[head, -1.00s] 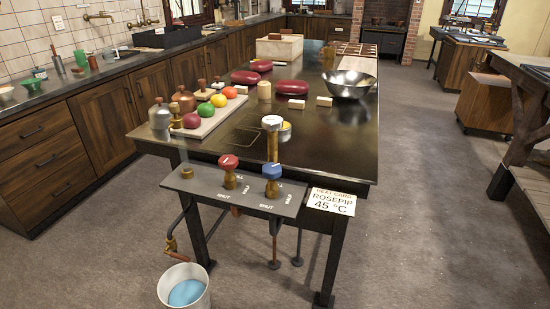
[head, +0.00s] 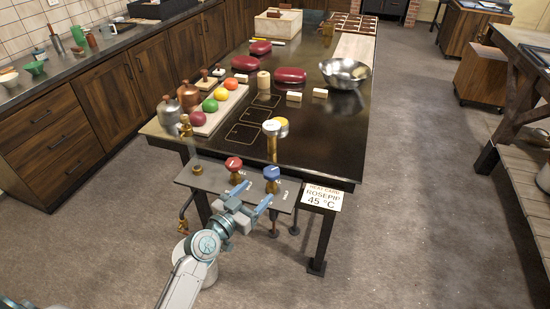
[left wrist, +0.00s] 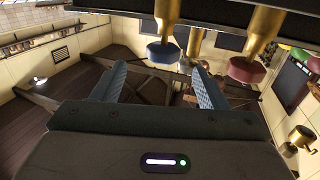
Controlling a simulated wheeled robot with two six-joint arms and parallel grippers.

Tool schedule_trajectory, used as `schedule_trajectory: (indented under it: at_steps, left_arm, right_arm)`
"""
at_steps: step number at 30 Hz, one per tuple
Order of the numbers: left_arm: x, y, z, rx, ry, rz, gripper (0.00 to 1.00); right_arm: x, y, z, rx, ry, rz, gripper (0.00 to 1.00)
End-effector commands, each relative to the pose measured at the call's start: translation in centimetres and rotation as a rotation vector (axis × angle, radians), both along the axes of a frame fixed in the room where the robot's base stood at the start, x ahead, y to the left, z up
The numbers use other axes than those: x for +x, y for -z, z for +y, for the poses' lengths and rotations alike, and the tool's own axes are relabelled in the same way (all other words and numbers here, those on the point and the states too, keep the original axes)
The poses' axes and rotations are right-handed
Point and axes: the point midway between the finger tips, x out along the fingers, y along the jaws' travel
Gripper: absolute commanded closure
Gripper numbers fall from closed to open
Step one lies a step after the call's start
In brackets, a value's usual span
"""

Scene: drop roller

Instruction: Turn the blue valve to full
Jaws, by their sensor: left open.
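The blue valve (head: 271,173) is a blue knob on a brass stem, mounted on the grey panel (head: 205,182) at the table's front edge. The red valve (head: 233,163) stands to its left. My left gripper (head: 254,196) is open and empty, just in front of and below the blue valve. In the left wrist view the blue valve (left wrist: 163,52) shows between and beyond my two blue fingers, with no contact visible. The red valve (left wrist: 247,70) is off to the right there. My right gripper is not in view.
A card (head: 322,197) reading "ROSEPIP 45 °C" hangs right of the panel. A brass post (head: 272,145) rises behind the valves. Fruit on a board (head: 205,125), red cushions and a metal bowl (head: 345,73) are on the table.

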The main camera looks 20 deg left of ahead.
Motion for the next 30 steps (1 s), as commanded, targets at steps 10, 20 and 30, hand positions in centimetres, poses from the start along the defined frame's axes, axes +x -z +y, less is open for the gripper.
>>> schedule_trajectory:
  at_steps: [10,20,30]
  left_arm:
    - [3.5,-1.0,-0.7,-0.011,-0.016,-0.018,0.33]
    - [9.1,-0.8,-2.5,-0.01,-0.014,-0.017,0.33]
    - [10.7,-0.6,-3.0,-0.007,-0.014,-0.017,0.33]
  right_arm:
    - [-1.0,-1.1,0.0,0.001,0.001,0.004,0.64]
    - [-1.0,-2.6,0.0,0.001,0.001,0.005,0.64]
    - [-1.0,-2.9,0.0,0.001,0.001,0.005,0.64]
